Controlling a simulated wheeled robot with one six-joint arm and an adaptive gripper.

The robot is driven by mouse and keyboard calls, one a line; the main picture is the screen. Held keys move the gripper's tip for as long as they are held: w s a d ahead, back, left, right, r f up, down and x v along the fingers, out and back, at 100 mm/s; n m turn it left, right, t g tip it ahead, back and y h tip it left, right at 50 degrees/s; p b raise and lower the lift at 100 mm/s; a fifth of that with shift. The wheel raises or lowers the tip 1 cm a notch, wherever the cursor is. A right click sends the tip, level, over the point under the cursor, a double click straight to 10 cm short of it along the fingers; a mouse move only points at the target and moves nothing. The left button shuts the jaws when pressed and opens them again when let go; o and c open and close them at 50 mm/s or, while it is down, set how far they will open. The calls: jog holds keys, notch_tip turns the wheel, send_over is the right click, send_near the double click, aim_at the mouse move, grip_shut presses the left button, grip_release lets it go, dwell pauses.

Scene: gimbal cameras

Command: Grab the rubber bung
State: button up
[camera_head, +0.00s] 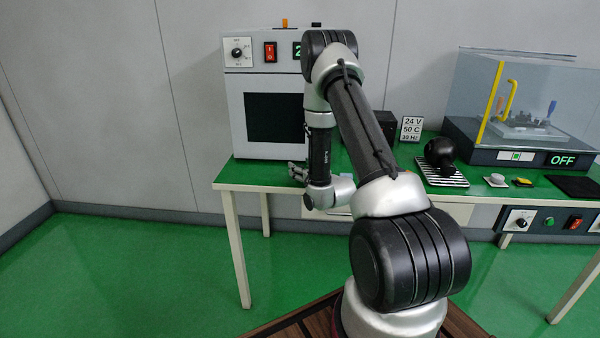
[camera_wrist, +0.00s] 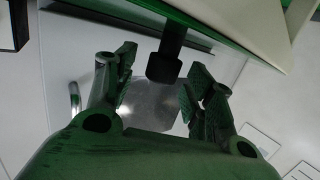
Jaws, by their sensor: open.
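My gripper (camera_head: 297,172) is at the front edge of the green table, below the front of the white oven-like box. In the wrist view, my gripper (camera_wrist: 161,68) is open, with its two fingers spread apart. A small dark block with a narrower neck (camera_wrist: 165,66) shows between the fingertips, in front of a pale surface. I cannot tell whether it is the rubber bung, or whether the fingers touch it. No other thing in view is clearly a rubber bung.
The white box (camera_head: 237,130) stands at the table's left end. A black round object (camera_head: 440,152) sits on a striped rack. A small grey piece (camera_head: 496,180), a yellow piece (camera_head: 522,182) and a black mat (camera_head: 575,186) lie to the right, before a clear-covered unit (camera_head: 510,105).

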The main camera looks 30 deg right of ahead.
jog(key=c, duration=0.9)
jog(key=shift+c, duration=0.2)
